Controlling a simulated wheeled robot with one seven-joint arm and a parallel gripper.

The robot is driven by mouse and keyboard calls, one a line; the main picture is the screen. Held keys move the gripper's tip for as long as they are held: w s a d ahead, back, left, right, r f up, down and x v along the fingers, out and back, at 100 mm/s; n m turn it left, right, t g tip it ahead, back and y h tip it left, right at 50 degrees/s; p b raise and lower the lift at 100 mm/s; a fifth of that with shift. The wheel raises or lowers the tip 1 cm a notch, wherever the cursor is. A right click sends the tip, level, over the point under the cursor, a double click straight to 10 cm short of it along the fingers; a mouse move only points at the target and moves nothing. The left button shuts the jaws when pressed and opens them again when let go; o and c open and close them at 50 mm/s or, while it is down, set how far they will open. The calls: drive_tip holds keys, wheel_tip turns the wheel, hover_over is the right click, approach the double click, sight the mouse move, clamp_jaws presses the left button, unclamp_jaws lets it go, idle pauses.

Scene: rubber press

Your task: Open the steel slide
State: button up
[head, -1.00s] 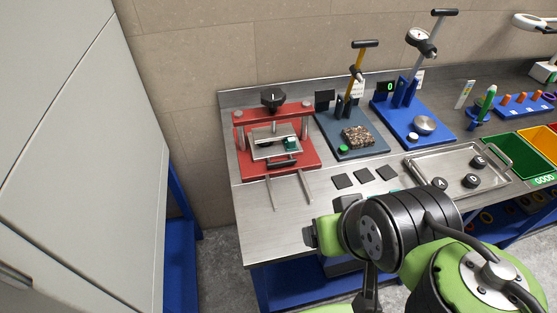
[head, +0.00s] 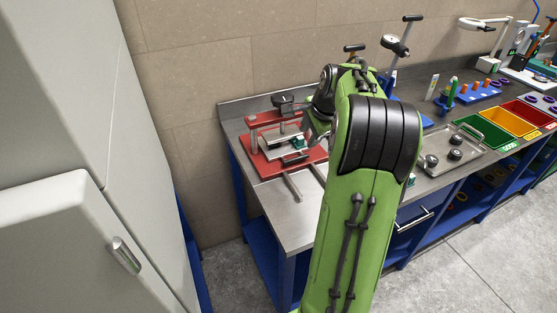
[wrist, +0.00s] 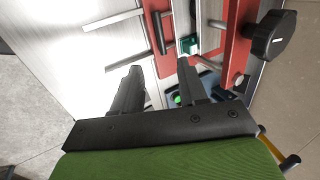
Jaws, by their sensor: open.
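The steel slide (head: 272,146) is a flat plate on the red press (head: 258,162), with a dark handle (head: 295,157) at its front. Two bare steel rails (head: 291,186) reach forward from the press. In the wrist view the slide (wrist: 181,12) is cut by the top edge, and its black handle (wrist: 157,30) lies above my fingertips in the picture. A small green block (wrist: 189,43) is beside it. My gripper (wrist: 160,66) is open and empty, its fingers apart from the handle. In the head view my arm hides most of the gripper.
A steel tray (head: 470,160) with black parts lies right of my arm. A grey cabinet (head: 60,235) stands at the left. Floor is clear in front.

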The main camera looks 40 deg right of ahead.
sight(295, 159)
drive_tip(key=b+x, duration=0.2)
drive_tip(key=x, duration=1.3)
drive_tip(key=shift+b, duration=0.4)
clamp_jaws()
